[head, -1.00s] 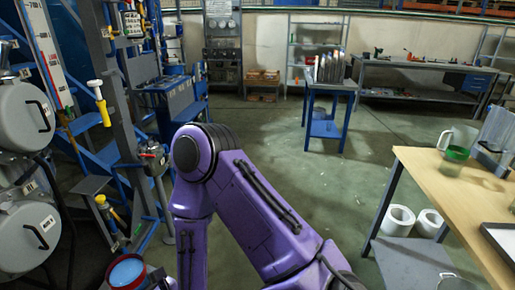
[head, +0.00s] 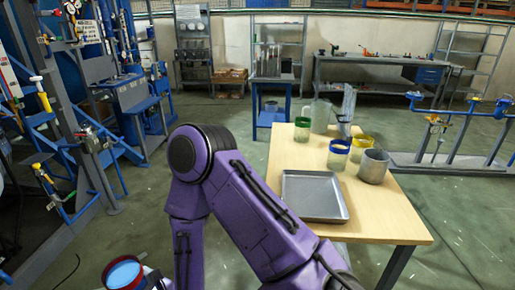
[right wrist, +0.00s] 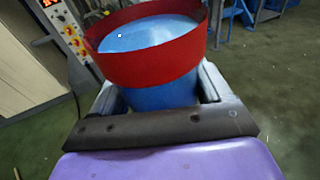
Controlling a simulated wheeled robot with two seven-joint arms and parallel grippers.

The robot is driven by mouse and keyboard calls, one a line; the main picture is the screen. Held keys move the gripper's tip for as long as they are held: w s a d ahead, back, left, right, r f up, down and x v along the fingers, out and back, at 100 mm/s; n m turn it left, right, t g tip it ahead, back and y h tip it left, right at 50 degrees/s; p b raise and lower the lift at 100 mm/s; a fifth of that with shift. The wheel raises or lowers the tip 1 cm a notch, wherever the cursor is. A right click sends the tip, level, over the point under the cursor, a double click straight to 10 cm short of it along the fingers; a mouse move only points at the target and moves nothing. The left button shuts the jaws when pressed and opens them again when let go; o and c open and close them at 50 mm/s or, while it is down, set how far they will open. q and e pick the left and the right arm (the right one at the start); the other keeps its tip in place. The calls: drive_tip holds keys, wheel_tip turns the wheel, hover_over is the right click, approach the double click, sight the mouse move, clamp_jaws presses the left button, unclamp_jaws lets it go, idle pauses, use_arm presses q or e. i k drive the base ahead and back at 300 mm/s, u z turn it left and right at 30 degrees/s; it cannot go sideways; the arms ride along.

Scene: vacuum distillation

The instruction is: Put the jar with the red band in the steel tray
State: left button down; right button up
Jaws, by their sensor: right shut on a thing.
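The jar with the red band (right wrist: 150,52) fills the top of the right wrist view, with light blue contents and a blue lower body. My right gripper (right wrist: 160,92) is shut on it, one finger on each side, and the jar looks roughly upright. In the head view the jar's round top (head: 124,272) shows at the bottom left, below my purple arm; the right gripper's fingers are hardly visible there. The steel tray (head: 313,196) lies empty on the wooden table, to the right of my arm and well away from the jar. My left gripper is not in view.
On the wooden table (head: 400,220) behind the tray stand a green-banded jar (head: 302,134), a blue-banded jar (head: 337,156), a yellow-banded jar (head: 360,147), a metal pot (head: 373,167) and a pitcher (head: 320,117). Blue rig frames (head: 120,90) stand at left. Floor between is open.

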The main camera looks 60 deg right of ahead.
sight(323, 208)
drive_tip(key=k, duration=0.4)
drive_tip(key=z, duration=0.8)
